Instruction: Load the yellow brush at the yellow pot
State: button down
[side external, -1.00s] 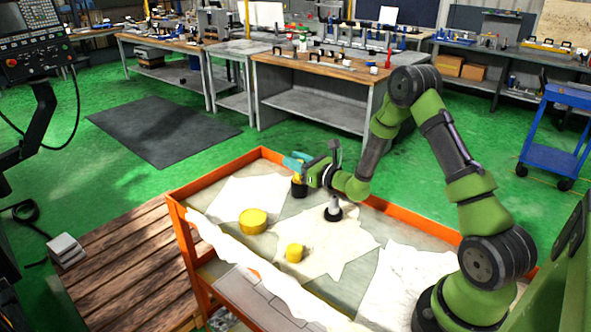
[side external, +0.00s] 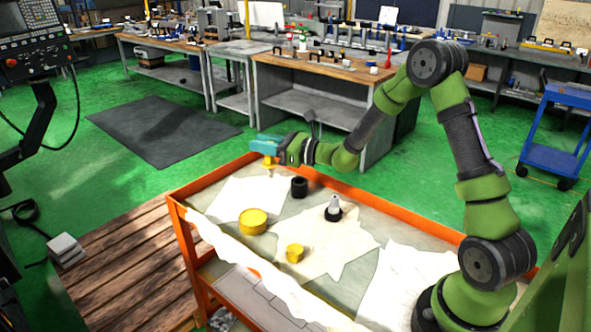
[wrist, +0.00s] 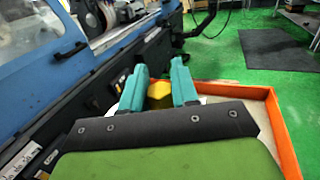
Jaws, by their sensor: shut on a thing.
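My gripper (side external: 265,147), with teal fingers, is shut on the yellow brush (side external: 268,162) and holds it above the far left part of the cart, tip down. In the wrist view the yellow of the brush (wrist: 159,90) shows between the two teal fingers (wrist: 158,84). A wide, round yellow container (side external: 253,222), which looks like the yellow pot, stands on the cart top nearer the camera, below and left of the brush. The brush is apart from it. A black holder (side external: 299,187) stands empty-looking, right of the brush.
A smaller yellow piece (side external: 295,253) lies on a white cloth (side external: 320,245). A second black holder with a pale upright object (side external: 334,206) stands to the right. The orange cart rim (side external: 215,174) borders the top. Cart space between the pot and black holder is clear.

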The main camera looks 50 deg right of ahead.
jog(key=s+a+n+g+y, duration=0.2)
jog(key=a+n+g+y, duration=0.3)
jog(key=a, duration=0.5)
jog(key=shift+t+y, duration=0.4)
jog(key=shift+y, duration=0.2)
jog(key=shift+d+f, duration=0.15)
jog(key=shift+f, duration=1.35)
jog(key=shift+d+f, duration=0.1)
jog(key=shift+f, duration=1.35)
jog(key=shift+f, duration=0.7)
notch_tip(320, 180, up, 7)
jog(key=shift+r, duration=0.15)
jog(key=s+d+r+m+t+h, duration=0.2)
jog(key=s+r+m+h, duration=0.1)
jog(key=s+r, duration=0.2)
jog(key=s+d+r+m+t+h, duration=0.2)
jog(key=s+r+h, duration=0.2)
jog(key=r, duration=0.5)
jog(key=shift+s+d+r+m+h, duration=0.2)
jog(key=shift+s+m+h, duration=0.1)
jog(key=shift+s+m, duration=0.1)
